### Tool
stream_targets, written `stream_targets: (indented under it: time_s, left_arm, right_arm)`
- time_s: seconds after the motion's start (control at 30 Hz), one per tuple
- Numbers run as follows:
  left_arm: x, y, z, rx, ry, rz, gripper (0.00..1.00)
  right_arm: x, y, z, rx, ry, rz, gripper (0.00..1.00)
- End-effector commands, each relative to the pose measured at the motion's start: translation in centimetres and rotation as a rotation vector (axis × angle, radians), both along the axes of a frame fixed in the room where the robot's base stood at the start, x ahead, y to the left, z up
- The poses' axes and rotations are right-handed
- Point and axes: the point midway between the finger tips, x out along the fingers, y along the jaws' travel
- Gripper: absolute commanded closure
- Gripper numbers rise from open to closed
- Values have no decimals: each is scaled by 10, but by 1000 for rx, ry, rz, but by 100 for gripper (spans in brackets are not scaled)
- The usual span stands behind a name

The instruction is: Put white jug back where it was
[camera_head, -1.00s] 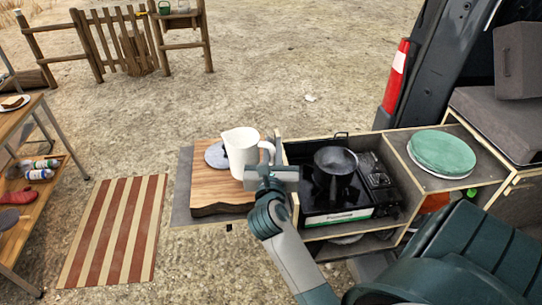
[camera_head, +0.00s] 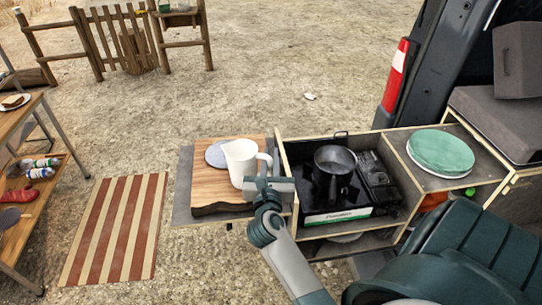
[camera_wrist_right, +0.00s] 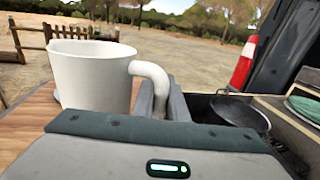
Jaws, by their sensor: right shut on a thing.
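The white jug (camera_head: 240,163) is upright over the wooden board (camera_head: 209,188) on the left part of the tailgate unit. It also shows in the right wrist view (camera_wrist_right: 90,78). My right gripper (camera_head: 265,182) is shut on the jug's handle, which lies between the fingers in the right wrist view (camera_wrist_right: 162,105). I cannot tell whether the jug's base touches the board. A grey round disc (camera_head: 216,154) lies on the board just left of the jug, partly hidden behind it. My left gripper is not in view.
A black pan (camera_head: 335,160) sits on the camping stove (camera_head: 340,214) right of the board. Green plates (camera_head: 441,151) lie on the counter further right. A striped mat (camera_head: 115,228) lies on the ground, and a wooden shelf (camera_head: 37,220) stands at left.

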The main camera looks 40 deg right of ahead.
Motion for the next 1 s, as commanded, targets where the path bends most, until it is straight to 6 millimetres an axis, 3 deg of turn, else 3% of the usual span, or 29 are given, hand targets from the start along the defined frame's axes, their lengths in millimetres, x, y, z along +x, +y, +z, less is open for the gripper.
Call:
stream_targets:
  time_s: [0.33,0.37,0.43,0.8,1.0]
  left_arm:
    - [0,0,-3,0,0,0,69]
    - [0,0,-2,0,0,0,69]
    - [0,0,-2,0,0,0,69]
    - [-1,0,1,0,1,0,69]
    - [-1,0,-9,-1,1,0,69]
  right_arm:
    - [0,0,-3,-1,-2,0,100]
    - [0,0,-3,0,0,0,83]
    - [0,0,-3,0,0,0,69]
    - [0,0,2,0,0,0,69]
    - [-14,13,-3,2,-1,0,69]
